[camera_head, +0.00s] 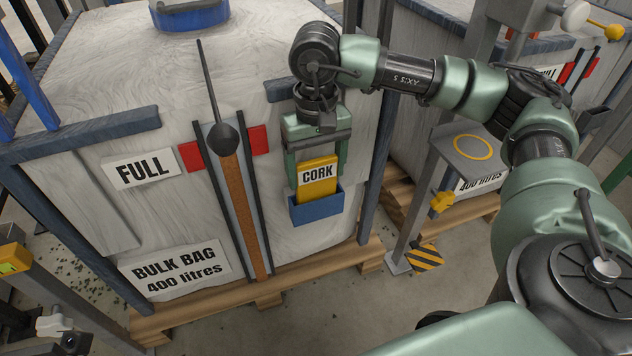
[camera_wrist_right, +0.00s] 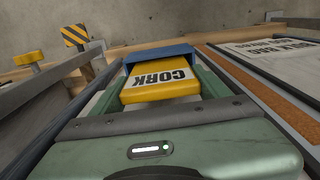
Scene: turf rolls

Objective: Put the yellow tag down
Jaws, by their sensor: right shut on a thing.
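The yellow tag (camera_head: 318,188), marked CORK, stands upright at the front of the bulk bag. My right gripper (camera_head: 317,168) is shut on it, with one green finger at each side edge. The tag's lower end is hidden behind the front of a blue holder (camera_head: 316,212); how deep it reaches I cannot tell. In the right wrist view the tag (camera_wrist_right: 160,92) lies between the fingers, and the blue holder (camera_wrist_right: 158,52) is at its far end. My left gripper is not in view.
The bulk bag (camera_head: 95,80) stands on a wooden pallet (camera_head: 210,318). A gauge strip with a cork-brown column (camera_head: 247,215) and red markers is left of the holder. A grey post with a yellow knob (camera_head: 443,202) stands to the right. A second bag is behind it.

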